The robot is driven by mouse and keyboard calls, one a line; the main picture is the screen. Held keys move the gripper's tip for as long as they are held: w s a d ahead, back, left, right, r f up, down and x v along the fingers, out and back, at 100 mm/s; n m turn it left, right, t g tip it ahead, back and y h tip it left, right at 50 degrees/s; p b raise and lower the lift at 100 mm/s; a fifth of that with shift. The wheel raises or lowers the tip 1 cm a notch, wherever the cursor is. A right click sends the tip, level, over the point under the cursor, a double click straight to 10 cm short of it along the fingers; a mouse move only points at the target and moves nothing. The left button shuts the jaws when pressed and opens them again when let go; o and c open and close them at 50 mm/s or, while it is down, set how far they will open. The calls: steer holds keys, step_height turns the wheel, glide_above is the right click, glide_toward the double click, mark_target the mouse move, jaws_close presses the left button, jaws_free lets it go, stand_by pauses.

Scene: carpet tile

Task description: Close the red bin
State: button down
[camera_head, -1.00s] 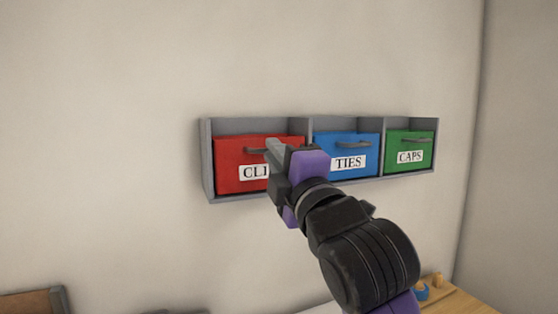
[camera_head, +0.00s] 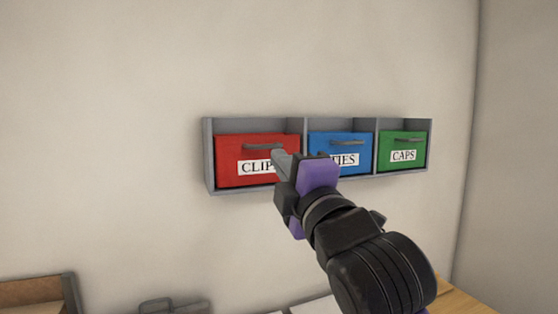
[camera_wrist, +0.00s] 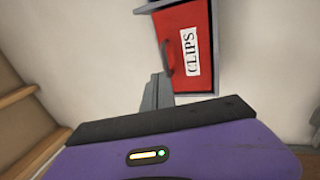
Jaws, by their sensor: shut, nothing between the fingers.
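The red bin (camera_head: 232,160) sits in the left compartment of a grey wall rack, with a grey handle and a CLIPS label. How far its front stands out from the rack is hard to tell. My gripper (camera_head: 280,156) is shut and empty, and in the head view it overlaps the bin's lower right front and hides the end of its label. In the wrist view the gripper's fingers (camera_wrist: 157,90) point toward the lower handle side of the red bin (camera_wrist: 201,70). I see no clear contact between them.
The grey rack (camera_head: 208,158) also holds a blue TIES bin (camera_head: 362,142) and a green CAPS bin (camera_head: 404,142) on the right. A brown tray (camera_head: 35,290) lies low at left. The wall above the rack is clear.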

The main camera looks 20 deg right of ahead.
steer(key=r+b+v, duration=0.1)
steer(key=v, duration=0.7)
steer(key=shift+s+b, duration=0.25)
steer(key=shift+b, duration=0.15)
step_height(320, 180, up, 4)
steer(key=s+m+t+y, duration=0.1)
steer(key=s+m+t, duration=0.1)
steer(key=s+d+f+m+h, duration=0.1)
steer(key=s+f+m, duration=0.3)
steer(key=f, duration=0.5)
steer(key=s+f+m+h, duration=0.1)
steer(key=s+f+m, duration=0.1)
steer(key=f+m, duration=0.6)
steer(key=s+d+f+m+h, duration=0.1)
steer(key=s+f+m, duration=0.25)
steer(key=f, duration=0.75)
steer(key=s+a+f+g+y, duration=0.1)
steer(key=s+f+g, duration=0.7)
steer(key=s+f, duration=1.3)
steer(key=s+y, duration=0.1)
steer(key=s, duration=0.2)
steer(key=shift+a+g, duration=0.15)
steer(key=shift+g, duration=0.15)
steer(key=shift+m, duration=0.25)
